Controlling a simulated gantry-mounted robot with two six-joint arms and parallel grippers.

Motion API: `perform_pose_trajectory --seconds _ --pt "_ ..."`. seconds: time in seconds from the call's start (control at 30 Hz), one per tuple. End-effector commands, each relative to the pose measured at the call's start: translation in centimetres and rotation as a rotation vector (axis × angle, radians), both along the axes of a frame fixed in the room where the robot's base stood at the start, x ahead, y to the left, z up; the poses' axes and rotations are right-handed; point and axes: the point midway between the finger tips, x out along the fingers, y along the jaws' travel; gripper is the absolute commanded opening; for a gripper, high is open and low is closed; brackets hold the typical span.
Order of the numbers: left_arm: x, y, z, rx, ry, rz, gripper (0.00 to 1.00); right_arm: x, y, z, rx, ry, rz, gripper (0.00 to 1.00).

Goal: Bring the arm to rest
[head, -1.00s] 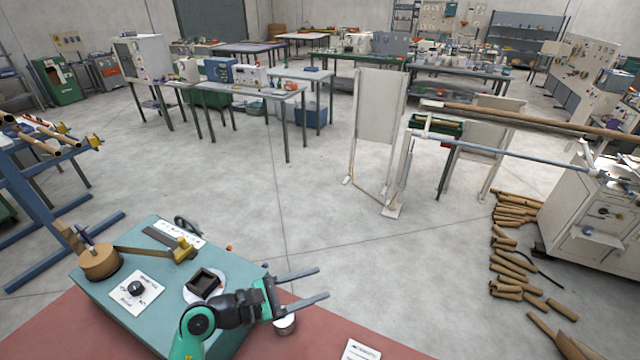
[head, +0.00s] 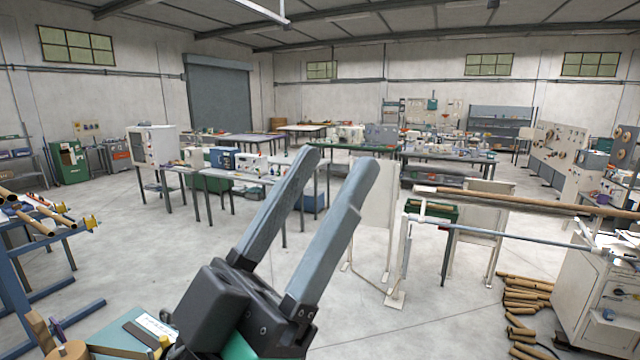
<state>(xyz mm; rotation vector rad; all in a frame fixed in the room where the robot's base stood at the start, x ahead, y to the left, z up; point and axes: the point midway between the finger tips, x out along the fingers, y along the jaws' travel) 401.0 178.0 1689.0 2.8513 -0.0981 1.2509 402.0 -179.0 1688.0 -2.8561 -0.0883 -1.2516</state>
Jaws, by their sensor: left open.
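My left gripper (head: 338,172) is large and close in the head view, raised and pointing up and slightly right. Its two long grey fingers stand apart with nothing between them, so it is open and empty. Its dark body covers part of the teal table (head: 128,334) at the bottom left. My right gripper is not in view.
A round brown block (head: 70,351) shows on the teal table. A blue rack with cardboard tubes (head: 38,229) stands at left. The winder's long rod (head: 500,232) and white cabinet (head: 590,300) are at right, with loose tubes (head: 525,300) on the floor. The central floor is open.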

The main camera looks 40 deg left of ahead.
Motion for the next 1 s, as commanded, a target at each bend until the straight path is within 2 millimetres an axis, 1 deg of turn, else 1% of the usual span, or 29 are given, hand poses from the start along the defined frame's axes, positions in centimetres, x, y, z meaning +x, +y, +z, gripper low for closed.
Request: perform_pose_trajectory --seconds 0.07,0.17,0.27,0.3,0.37,0.4,0.5,0.53,0.6,0.77,1.0 --pt "0.0 0.0 0.1 0.001 0.001 0.002 0.57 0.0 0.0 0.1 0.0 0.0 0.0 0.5" --pt "0.0 0.1 1.5 0.001 0.001 0.004 0.57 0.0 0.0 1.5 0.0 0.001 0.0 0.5" --pt "0.1 0.1 4.6 0.001 0.001 0.006 0.57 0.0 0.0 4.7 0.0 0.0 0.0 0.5" --pt "0.1 0.1 6.2 0.001 0.001 0.006 0.57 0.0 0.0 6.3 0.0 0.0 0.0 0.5" --pt "0.1 0.1 8.8 0.001 0.001 0.006 0.57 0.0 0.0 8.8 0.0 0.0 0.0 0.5" --pt "0.1 0.1 10.4 0.002 0.001 0.006 0.57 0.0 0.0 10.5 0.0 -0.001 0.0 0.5" --pt "0.1 0.1 13.6 0.001 0.0 0.007 0.57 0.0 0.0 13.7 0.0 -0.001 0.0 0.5" --pt "0.1 0.1 14.1 0.001 0.0 0.007 0.57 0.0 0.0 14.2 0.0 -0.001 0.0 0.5" --pt "0.1 0.1 14.7 0.001 0.0 0.007 0.57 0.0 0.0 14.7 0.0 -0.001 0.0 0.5" --pt "0.1 0.1 14.0 0.002 0.002 0.008 0.57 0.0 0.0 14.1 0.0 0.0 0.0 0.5" --pt "0.1 0.1 14.0 0.002 0.002 0.008 0.57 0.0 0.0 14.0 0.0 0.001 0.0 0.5"
